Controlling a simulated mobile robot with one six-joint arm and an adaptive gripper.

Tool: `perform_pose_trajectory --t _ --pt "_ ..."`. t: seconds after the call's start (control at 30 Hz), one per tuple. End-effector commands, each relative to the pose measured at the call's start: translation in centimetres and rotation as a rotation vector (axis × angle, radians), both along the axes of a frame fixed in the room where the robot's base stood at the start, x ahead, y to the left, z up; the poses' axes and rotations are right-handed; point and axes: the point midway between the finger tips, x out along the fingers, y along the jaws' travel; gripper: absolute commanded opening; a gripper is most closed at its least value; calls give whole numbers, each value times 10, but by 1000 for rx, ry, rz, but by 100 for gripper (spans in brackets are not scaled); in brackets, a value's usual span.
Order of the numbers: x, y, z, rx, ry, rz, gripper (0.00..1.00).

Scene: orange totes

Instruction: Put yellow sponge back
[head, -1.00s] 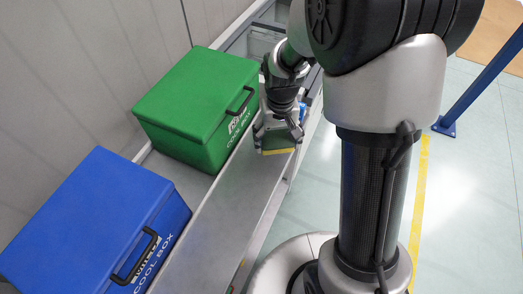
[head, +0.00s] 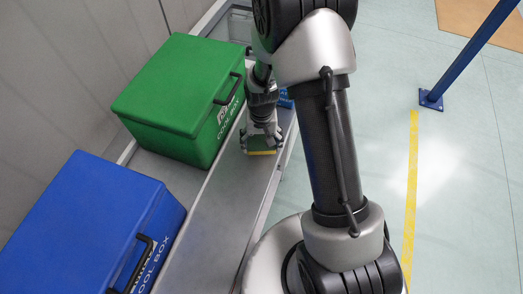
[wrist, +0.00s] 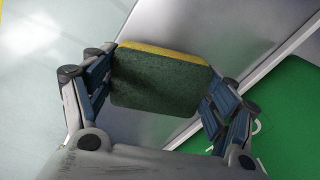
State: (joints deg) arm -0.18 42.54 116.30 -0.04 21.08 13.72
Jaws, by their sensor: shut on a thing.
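The yellow sponge (wrist: 158,82) has a dark green scouring face and a thin yellow layer along one edge. It sits between the two fingers of my gripper (wrist: 157,100) in the wrist view, and my gripper is shut on it. In the head view, my gripper (head: 261,142) points down over the grey metal ledge, right of the green cool box. The sponge (head: 262,150) shows there at the fingertips, low over the ledge. I cannot tell whether it touches the surface.
A green cool box (head: 178,88) stands left of my gripper, and a blue cool box (head: 85,225) stands nearer on the lower left. The grey ledge (head: 215,215) is bare beside them. Open floor and a blue post (head: 470,55) lie to the right.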

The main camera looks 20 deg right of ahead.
Motion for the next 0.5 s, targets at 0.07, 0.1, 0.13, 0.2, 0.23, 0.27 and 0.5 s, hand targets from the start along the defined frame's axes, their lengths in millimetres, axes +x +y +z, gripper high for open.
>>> perform_pose_trajectory --t 0.07,0.1,0.13,0.2,0.23,0.27,0.5 --pt "-1 0 -7 0 3 0 48" --pt "-1 0 -13 0 4 0 48" --pt "-1 0 -17 0 3 0 48" --pt "-1 0 -29 0 4 0 48" --pt "-1 0 -34 0 4 0 48" --pt "-1 0 -38 0 3 0 48" --pt "0 0 -42 0 0 0 48"
